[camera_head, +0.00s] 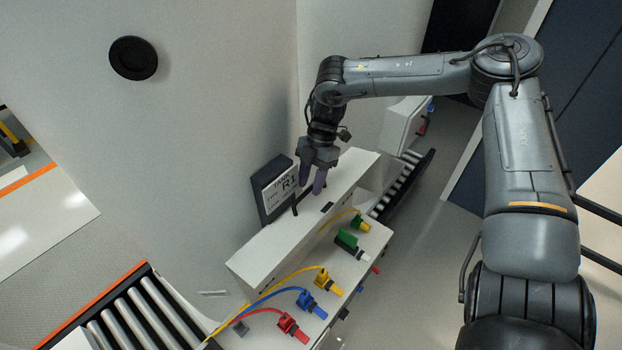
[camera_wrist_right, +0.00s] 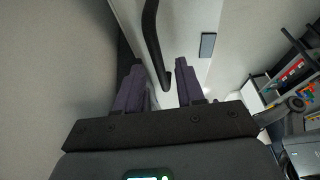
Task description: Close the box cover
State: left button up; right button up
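The box cover (camera_head: 290,235) is a long white panel with a black bar handle (camera_head: 304,196) on its top face. Below it, an exposed ledge carries colored plugs. The cover and handle also show in the right wrist view, with the handle (camera_wrist_right: 152,35) running down from the top edge. My right gripper (camera_head: 311,186) points down at the cover near the handle. Its purple fingers are apart, and in the right wrist view the handle's end appears between the fingertips (camera_wrist_right: 160,80). I cannot tell whether they touch it. My left gripper is in neither view.
Red (camera_head: 289,325), blue (camera_head: 308,303), yellow (camera_head: 325,281) and green (camera_head: 347,241) connectors sit on the ledge, some with cables. A black-framed R1 sign (camera_head: 272,190) stands behind the cover. A roller conveyor (camera_head: 140,310) is at lower left. Open floor lies to the right.

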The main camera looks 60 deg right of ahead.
grip_shut()
dwell(0.5)
